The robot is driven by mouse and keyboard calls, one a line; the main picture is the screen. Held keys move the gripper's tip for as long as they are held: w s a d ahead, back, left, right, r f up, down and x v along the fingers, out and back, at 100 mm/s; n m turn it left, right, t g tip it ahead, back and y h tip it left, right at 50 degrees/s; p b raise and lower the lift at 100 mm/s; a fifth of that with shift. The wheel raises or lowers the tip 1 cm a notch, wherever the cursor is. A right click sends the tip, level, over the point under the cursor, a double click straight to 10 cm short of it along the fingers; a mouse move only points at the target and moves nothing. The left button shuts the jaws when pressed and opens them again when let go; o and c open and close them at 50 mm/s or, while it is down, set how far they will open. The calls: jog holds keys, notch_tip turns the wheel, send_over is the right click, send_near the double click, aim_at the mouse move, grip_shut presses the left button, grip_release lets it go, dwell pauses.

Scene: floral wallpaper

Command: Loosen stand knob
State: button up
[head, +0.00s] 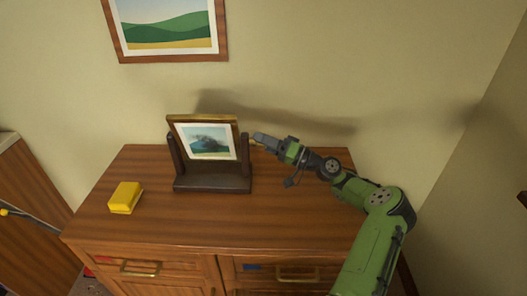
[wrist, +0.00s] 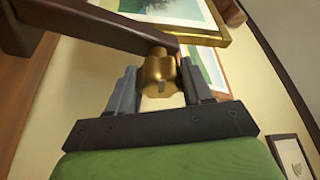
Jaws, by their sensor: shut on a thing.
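A dark wooden stand (head: 213,184) stands on the wooden cabinet and holds a tilted gold-framed picture (head: 207,140) between its two posts. My gripper (head: 258,140) reaches in from the right to the stand's right post. In the wrist view, a brass lobed knob (wrist: 158,70) sits on the side of the dark post (wrist: 90,26). My gripper's two grey fingers (wrist: 158,85) are on either side of the knob and shut on it. In the head view the knob is mostly hidden by my gripper.
A yellow block-like object (head: 125,197) lies on the cabinet top (head: 270,225), left of the stand. A landscape picture (head: 168,25) hangs on the wall behind. The cabinet top in front of the stand is clear. Drawers with brass handles (head: 297,279) are below.

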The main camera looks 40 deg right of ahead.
jog(key=shift+a+f+n+b, duration=0.1)
jog(key=shift+f+n+b, duration=0.15)
jog(key=shift+n+b, duration=0.4)
jog(key=o, duration=1)
jog(key=shift+r, duration=0.1)
jog(key=p+v, duration=0.1)
jog(key=v, duration=0.6)
jog(key=shift+s+d, duration=0.2)
jog(key=shift+d, duration=0.05)
jog(key=shift+f, duration=0.2)
